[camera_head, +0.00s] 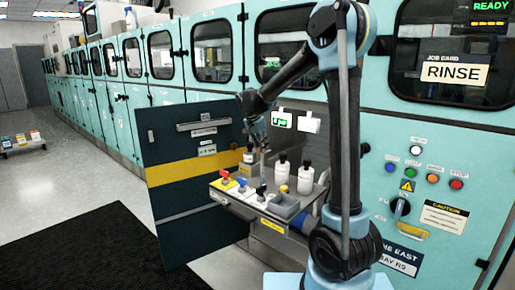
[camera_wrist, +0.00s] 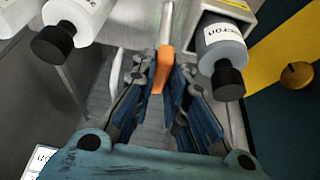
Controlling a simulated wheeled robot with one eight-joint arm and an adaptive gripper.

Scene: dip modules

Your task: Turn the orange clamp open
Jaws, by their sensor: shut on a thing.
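The orange clamp (camera_wrist: 161,68) shows in the wrist view as a narrow orange handle on a pale upright tube. My gripper (camera_wrist: 164,76) has its blue-padded fingers closed in on either side of this handle. In the head view my gripper (camera_head: 257,139) is low, above the pull-out tray and in front of the teal machine. The clamp cannot be made out there behind the gripper and arm.
A grey bottle (camera_wrist: 221,48) stands close right of the fingers, and white bottles (camera_wrist: 77,18) stand at the left. The tray (camera_head: 240,206) also carries red and blue valves. An open dark door (camera_head: 185,225) stands left.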

